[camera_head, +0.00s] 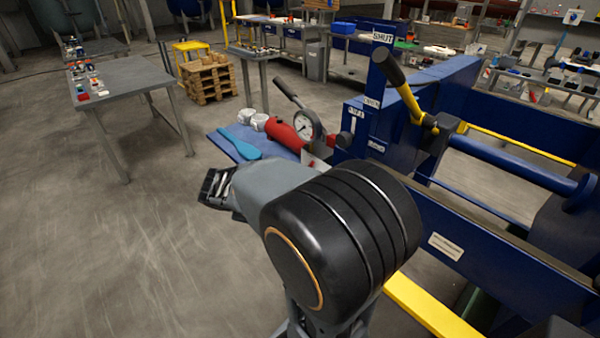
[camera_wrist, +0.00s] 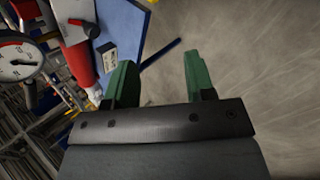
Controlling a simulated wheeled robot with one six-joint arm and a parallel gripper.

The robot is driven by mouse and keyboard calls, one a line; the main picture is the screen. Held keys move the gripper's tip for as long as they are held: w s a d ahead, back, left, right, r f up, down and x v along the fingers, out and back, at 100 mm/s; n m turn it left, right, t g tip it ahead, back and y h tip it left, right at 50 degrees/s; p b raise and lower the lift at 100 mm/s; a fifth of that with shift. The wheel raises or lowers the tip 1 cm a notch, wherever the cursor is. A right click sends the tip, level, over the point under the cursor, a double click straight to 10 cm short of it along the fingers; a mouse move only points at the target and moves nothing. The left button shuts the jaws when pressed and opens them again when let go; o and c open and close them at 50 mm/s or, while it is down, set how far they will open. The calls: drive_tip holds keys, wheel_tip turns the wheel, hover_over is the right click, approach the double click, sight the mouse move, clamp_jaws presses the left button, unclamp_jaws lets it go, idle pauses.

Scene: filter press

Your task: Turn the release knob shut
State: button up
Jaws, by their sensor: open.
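A red hand pump (camera_head: 287,134) with a round white gauge (camera_head: 306,126) lies on a blue shelf beside the blue press. In the wrist view the gauge (camera_wrist: 18,62) is at the left edge and the red pump body (camera_wrist: 82,62) is right of it. A black knob (camera_wrist: 76,32) on a grey block with a red patch, at the upper left, looks like the release knob. I cannot make it out in the head view. My gripper (camera_head: 217,188) is in front of the shelf. Its green fingers (camera_wrist: 160,75) are apart and empty, with the knob off to their left.
The pump's lever (camera_head: 289,92) sticks up behind the gauge. A light-blue paddle-like object (camera_head: 240,145) lies on the shelf (camera_head: 222,142). A yellow-and-black lever (camera_head: 403,88) stands on the press (camera_head: 405,140) at right. A grey table (camera_head: 125,84) stands at left; the floor between is clear.

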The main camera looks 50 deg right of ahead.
drive_tip(key=w+d+f+n+h, duration=0.2)
drive_tip(key=w+d+f+n, duration=0.1)
drive_tip(key=d, duration=0.5)
drive_tip(key=w+d+f+n+t+h, duration=0.1)
drive_tip(key=w+d+f+n+h, duration=0.1)
drive_tip(key=d, duration=0.6)
drive_tip(key=w+d+f+n+h, duration=0.2)
drive_tip(key=w+d+f+n, duration=0.1)
drive_tip(key=w+d, duration=0.3)
drive_tip(key=shift+w+d+f+n+t+h, duration=0.15)
drive_tip(key=shift+d+f, duration=0.1)
drive_tip(key=shift+d, duration=0.45)
drive_tip(key=shift+w+d+f+n+t+h, duration=0.1)
drive_tip(key=shift+d+f+n+t+h, duration=0.1)
drive_tip(key=shift+d, duration=0.5)
drive_tip(key=shift+c, duration=0.4)
drive_tip(key=c, duration=0.5)
